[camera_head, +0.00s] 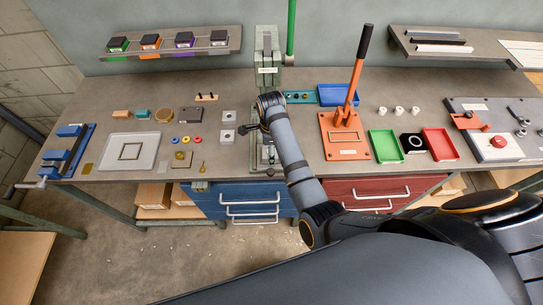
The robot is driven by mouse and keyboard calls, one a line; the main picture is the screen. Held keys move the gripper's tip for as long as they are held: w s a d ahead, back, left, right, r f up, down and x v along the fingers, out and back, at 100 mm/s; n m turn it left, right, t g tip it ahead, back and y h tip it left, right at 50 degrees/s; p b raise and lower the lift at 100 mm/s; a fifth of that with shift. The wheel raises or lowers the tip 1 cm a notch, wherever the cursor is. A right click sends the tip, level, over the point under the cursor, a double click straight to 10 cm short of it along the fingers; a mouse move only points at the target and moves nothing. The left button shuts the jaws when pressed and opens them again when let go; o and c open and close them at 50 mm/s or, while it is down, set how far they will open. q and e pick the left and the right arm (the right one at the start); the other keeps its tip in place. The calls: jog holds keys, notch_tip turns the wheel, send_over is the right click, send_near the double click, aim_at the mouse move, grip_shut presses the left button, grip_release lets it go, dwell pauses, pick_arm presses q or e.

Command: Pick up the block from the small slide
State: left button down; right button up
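The fly press (267,50) stands at the back middle, with a pale green column. My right arm crosses in front of it and hides part of its base. The small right gripper (243,129) points left just beside the press, close to two light grey square blocks (228,116) with dark centres. I cannot tell whether it is open or shut, or whether it touches anything. I cannot clearly make out the small slide or a block on it; the area at the press base (267,154) is partly covered. My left gripper is not in view.
An orange lever press (344,143) stands right of my arm, beside a green tray (386,146) and a red tray (440,145). A blue vise (68,150) and a pale tray (104,163) lie left. A green upright handle (291,28) rises by the press.

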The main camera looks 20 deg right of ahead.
jog(key=shift+s+a+r, duration=0.15)
jog(key=shift+a+r, duration=0.1)
jog(key=shift+c, duration=0.6)
jog(key=shift+a, duration=0.1)
jog(key=shift+c, duration=1.2)
jog(key=c, duration=1.2)
